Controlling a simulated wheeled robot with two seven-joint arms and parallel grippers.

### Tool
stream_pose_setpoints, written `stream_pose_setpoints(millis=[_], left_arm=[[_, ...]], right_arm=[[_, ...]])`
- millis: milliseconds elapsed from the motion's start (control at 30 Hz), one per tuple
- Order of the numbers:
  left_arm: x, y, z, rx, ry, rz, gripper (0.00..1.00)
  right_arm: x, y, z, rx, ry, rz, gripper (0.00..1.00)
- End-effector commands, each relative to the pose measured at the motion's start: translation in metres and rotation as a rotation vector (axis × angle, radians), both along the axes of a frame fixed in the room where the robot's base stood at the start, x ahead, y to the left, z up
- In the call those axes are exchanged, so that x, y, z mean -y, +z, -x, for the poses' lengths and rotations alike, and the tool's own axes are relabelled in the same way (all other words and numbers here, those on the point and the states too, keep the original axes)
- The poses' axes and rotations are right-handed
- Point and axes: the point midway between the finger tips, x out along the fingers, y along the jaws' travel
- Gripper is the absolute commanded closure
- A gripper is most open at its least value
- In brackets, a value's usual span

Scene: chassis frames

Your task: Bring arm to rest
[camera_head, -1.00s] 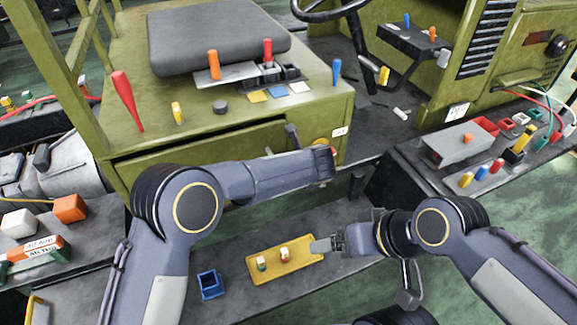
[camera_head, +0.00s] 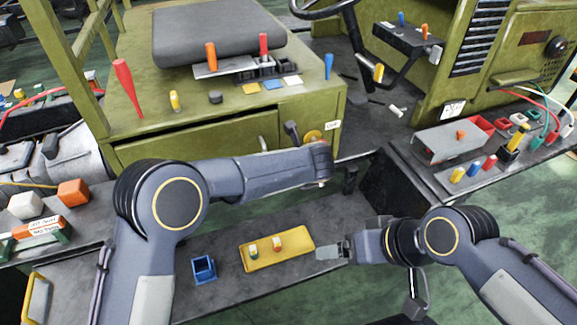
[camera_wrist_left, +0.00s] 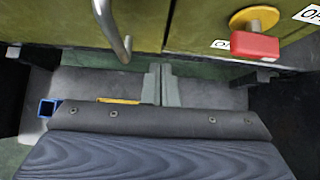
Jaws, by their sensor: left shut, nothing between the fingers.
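My left arm comes in from the left across the front of the olive cabinet (camera_head: 225,135). Its forearm ends near the cabinet's right front corner, and its fingers cannot be made out in the head view. In the left wrist view my left gripper (camera_wrist_left: 161,85) has its two grey fingers together with nothing between them. They are below a curved metal handle (camera_wrist_left: 112,28) and left of a red knob (camera_wrist_left: 254,46) on a yellow base, apart from both. My right gripper (camera_head: 333,250) is beside the right end of a yellow tray (camera_head: 295,255); its finger gap is unclear.
The tray on the low dark bench holds two small coloured pieces. A blue open box (camera_head: 204,268) stands left of it. A grey seat (camera_head: 218,35) and several coloured handles are on the cabinet. A side bench with a grey box (camera_head: 450,140) stands at right.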

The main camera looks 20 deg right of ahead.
Motion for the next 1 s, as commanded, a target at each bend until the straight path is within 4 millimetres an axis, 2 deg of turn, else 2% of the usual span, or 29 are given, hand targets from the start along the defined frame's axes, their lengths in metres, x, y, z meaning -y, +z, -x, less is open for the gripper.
stream_pose_setpoints(millis=[400,667,767,867,967,1000], left_arm=[[0.001,0.044,0.047,-0.001,0.0,-0.001,1.0],[0.001,0.054,0.057,-0.003,0.001,-0.003,1.0],[-0.001,0.058,0.054,0.007,-0.008,-0.003,1.0],[-0.012,0.08,0.038,0.065,-0.066,-0.007,1.0],[-0.037,0.125,0.011,0.191,-0.202,-0.042,1.0],[-0.052,0.148,0.001,0.259,-0.276,-0.076,1.0]], right_arm=[[0.0,-0.01,0.0,0.0,0.0,0.0,0.17],[0.0,-0.011,0.0,0.0,0.0,0.0,0.17],[0.0,-0.01,0.0,0.0,0.0,0.0,0.17],[0.0,-0.01,0.0,-0.001,0.0,0.0,0.17],[0.0,-0.01,0.0,-0.001,0.0,0.0,0.17],[0.0,-0.01,0.0,-0.001,0.0,0.0,0.17]])
